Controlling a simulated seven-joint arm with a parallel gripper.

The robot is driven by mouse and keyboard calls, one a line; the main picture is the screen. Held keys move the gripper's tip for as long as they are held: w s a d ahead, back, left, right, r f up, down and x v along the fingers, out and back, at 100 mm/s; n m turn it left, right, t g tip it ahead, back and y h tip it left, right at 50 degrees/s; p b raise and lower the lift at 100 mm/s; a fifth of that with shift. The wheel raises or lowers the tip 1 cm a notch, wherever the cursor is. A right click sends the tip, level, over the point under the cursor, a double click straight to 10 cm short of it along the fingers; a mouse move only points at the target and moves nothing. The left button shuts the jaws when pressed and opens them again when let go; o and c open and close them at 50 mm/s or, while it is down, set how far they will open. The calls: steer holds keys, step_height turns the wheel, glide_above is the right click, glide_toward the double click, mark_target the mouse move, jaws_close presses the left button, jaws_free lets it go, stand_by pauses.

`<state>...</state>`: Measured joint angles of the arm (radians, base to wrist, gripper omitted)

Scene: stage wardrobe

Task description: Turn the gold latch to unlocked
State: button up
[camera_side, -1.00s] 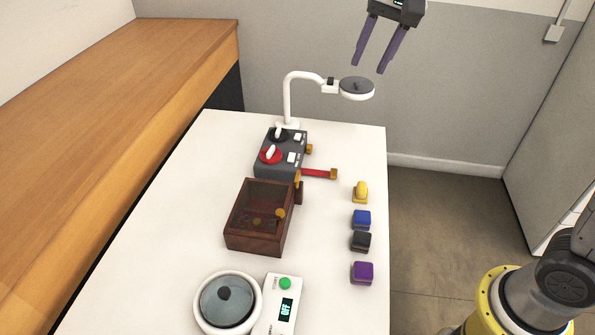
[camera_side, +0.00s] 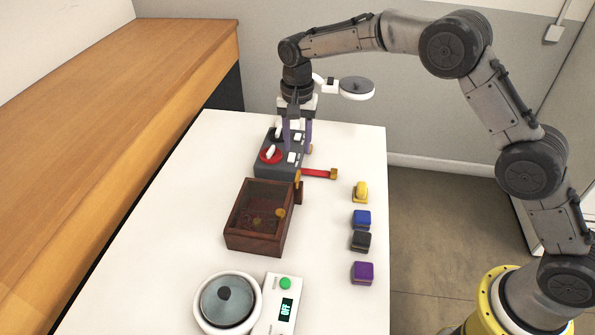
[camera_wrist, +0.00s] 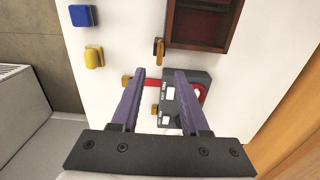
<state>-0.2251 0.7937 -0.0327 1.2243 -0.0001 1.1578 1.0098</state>
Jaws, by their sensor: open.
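Several gold parts are in view, and I cannot tell for sure which is the latch. A red bar (camera_side: 315,173) with a gold end (camera_side: 333,174) sticks out from the grey control box (camera_side: 268,172). Another gold knob (camera_wrist: 155,109) sits on the control box's side. My gripper (camera_side: 298,148) is open and points down at the control box. In the wrist view its purple fingers (camera_wrist: 160,74) straddle the red bar, with nothing visibly gripped.
The wooden box (camera_side: 249,242) has a gold knob. Blue (camera_side: 361,219), black (camera_side: 360,241) and purple (camera_side: 362,272) blocks and a yellow piece (camera_side: 360,192) line the right edge. A scale-like device (camera_side: 283,312) is in front.

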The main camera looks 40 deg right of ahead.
mark_target(297, 175)
step_height(297, 175, down, 10)
steer(key=shift+r, duration=0.1)
stand_by(0.4)
jaws_close()
